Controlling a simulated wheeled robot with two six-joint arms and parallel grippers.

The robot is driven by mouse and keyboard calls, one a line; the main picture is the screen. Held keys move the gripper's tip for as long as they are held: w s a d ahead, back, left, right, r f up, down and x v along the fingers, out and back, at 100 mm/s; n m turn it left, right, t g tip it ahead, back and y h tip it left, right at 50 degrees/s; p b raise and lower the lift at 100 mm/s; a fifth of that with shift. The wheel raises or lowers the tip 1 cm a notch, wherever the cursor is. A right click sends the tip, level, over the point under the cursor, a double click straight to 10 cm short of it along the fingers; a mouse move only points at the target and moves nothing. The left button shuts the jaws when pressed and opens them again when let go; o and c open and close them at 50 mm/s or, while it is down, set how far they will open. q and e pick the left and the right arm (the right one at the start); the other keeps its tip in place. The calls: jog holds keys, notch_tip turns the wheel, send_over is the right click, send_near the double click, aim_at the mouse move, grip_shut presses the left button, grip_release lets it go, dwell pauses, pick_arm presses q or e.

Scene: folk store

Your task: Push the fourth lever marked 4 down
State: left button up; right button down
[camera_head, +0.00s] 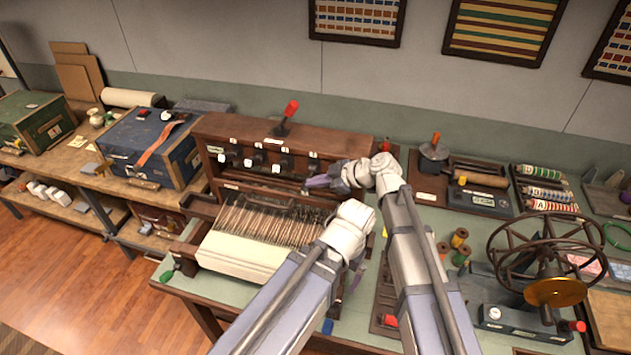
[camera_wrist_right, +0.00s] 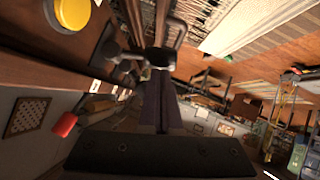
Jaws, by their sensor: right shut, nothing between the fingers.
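The wooden lever box (camera_head: 285,128) stands at the back of the table. It has a row of dark levers with white knobs, and the third lever (camera_head: 277,168) shows clearly. A small white label (camera_head: 313,154) marks the fourth place; its number is too small to read, and the lever there is largely hidden. My right gripper (camera_head: 318,182) is shut and empty just below and in front of that place. In the right wrist view, its purple fingers (camera_wrist_right: 158,105) are close to a dark metal part (camera_wrist_right: 150,55); contact cannot be told. My left arm reaches in front, its fingertips unclear.
A red-knobbed handle (camera_head: 291,108) stands on top of the box. Rows of threads (camera_head: 270,222) lie below the levers. A spoked wheel (camera_head: 545,250) and spools (camera_head: 460,240) stand to the right. A blue chest (camera_head: 150,145) stands on the left.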

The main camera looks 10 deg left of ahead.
pick_arm(q)
notch_tip(320, 180, down, 2)
jog(key=shift+f+b, duration=0.1)
jog(key=shift+b, duration=0.7)
pick_arm(e)
jog(key=shift+s+f+n+t, duration=0.1)
jog(key=shift+f+n+t, duration=0.35)
jog(key=shift+f, duration=0.4)
pick_arm(q)
jog(key=shift+f, duration=0.1)
pick_arm(e)
jog(key=shift+f, duration=0.1)
